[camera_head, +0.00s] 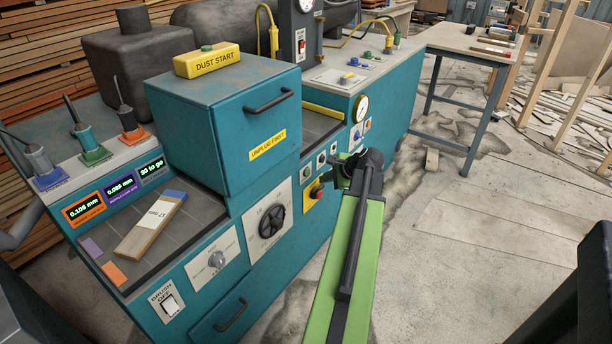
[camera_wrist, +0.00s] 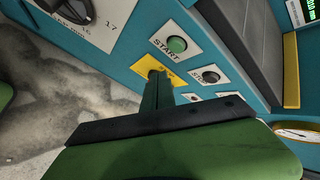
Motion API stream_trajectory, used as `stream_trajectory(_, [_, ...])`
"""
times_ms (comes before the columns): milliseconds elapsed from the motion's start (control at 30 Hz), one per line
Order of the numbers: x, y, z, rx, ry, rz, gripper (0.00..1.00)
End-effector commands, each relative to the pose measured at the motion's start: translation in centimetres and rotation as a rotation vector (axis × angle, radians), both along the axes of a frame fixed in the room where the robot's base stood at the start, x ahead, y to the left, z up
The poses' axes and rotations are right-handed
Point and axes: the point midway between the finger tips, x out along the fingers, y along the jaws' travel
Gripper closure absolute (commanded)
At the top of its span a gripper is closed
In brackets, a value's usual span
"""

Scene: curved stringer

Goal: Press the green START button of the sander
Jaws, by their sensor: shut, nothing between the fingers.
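The green START button (camera_wrist: 176,45) sits on a white plate labelled START on the sander's teal front in the wrist view. In the head view its plate (camera_head: 307,172) shows small, left of my gripper. My gripper (camera_wrist: 157,76) is shut and empty. Its fingertips lie just below and left of the button in the wrist view, over a yellow plate (camera_wrist: 178,69) that they partly hide. The tips look apart from the button; I cannot tell whether they touch the panel. In the head view my gripper (camera_head: 328,180) is in front of the sander's control panel.
A dark button (camera_wrist: 211,76) on a white plate is close to the right of START. A red button (camera_head: 316,193) on yellow is below it in the head view. A black dial (camera_head: 270,222) is to the left, a gauge (camera_head: 361,108) to the right. Floor (camera_head: 450,240) on the right is open.

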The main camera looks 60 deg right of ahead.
Motion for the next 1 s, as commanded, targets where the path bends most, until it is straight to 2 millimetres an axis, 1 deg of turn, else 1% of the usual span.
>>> stream_trajectory(33, [0.8, 0.0, 0.0, 0.0, 0.0, 0.001, 1.0])
stream_trajectory(100, [1.6, -0.1, 0.0, 0.0, 0.0, 0.002, 1.0])
stream_trajectory(300, [2.9, 0.0, 0.0, 0.0, 0.0, 0.0, 1.0])
stream_trajectory(1000, [3.0, 0.0, 0.0, 0.0, 0.0, -0.001, 1.0])
